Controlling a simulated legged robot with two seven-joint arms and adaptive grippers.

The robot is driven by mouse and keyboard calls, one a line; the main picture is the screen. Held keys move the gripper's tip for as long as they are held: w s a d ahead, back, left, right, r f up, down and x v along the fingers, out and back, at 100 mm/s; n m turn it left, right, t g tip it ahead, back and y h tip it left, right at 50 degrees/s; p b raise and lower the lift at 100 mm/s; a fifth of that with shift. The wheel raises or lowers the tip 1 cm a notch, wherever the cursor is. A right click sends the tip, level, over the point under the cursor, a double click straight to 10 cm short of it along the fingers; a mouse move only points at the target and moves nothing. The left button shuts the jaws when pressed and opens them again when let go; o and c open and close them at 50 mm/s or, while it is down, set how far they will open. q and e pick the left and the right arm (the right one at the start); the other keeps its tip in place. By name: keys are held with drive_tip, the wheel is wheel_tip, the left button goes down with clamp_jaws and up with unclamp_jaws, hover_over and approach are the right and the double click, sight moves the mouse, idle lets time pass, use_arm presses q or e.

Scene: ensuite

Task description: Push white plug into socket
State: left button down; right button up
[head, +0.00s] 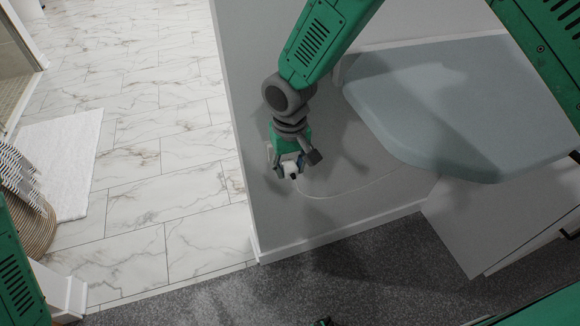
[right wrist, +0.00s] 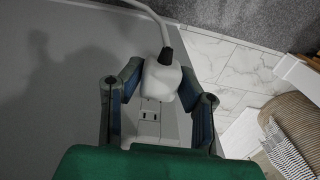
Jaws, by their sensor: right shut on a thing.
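My right gripper (head: 290,170) is shut on the white plug (head: 290,168), close to the grey wall. In the right wrist view the plug (right wrist: 161,78) sits between the two blue-padded fingers, with a dark collar and white cable leaving its far end. The white socket plate (right wrist: 149,117) with slots shows on the wall below the plug in that view. The plug covers part of the plate, and I cannot tell whether they touch. In the head view the gripper hides most of the socket area. A small dark tip at the bottom edge may be my left gripper.
The white cable (head: 345,192) curves along the wall to the right. A blue-grey padded top (head: 450,105) juts out right of my arm, above a white cabinet (head: 490,220). Dark carpet (head: 370,275) lies below. The marble-tiled floor (head: 165,130) on the left is open, with a white mat (head: 65,155) and woven basket (head: 36,230).

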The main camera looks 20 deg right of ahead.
drive_tip(key=shift+w, duration=1.1)
drive_tip(key=shift+w+r, duration=0.15)
drive_tip(key=shift+w, duration=0.05)
drive_tip(key=shift+s, duration=0.1)
drive_tip(key=shift+s+p, duration=0.3)
drive_tip(key=shift+p, duration=0.25)
drive_tip(key=shift+s+d+p, duration=0.1)
drive_tip(key=shift+s+p, duration=1.25)
drive_tip(key=shift+s, duration=1.25)
drive_tip(key=shift+w, duration=0.15)
drive_tip(key=shift+w+f, duration=0.2)
drive_tip(key=shift+w, duration=1.05)
drive_tip(key=shift+r+p, duration=0.1)
drive_tip(key=shift+p, duration=0.6)
drive_tip(key=shift+w+b, duration=0.35)
drive_tip(key=shift+w, duration=1.2)
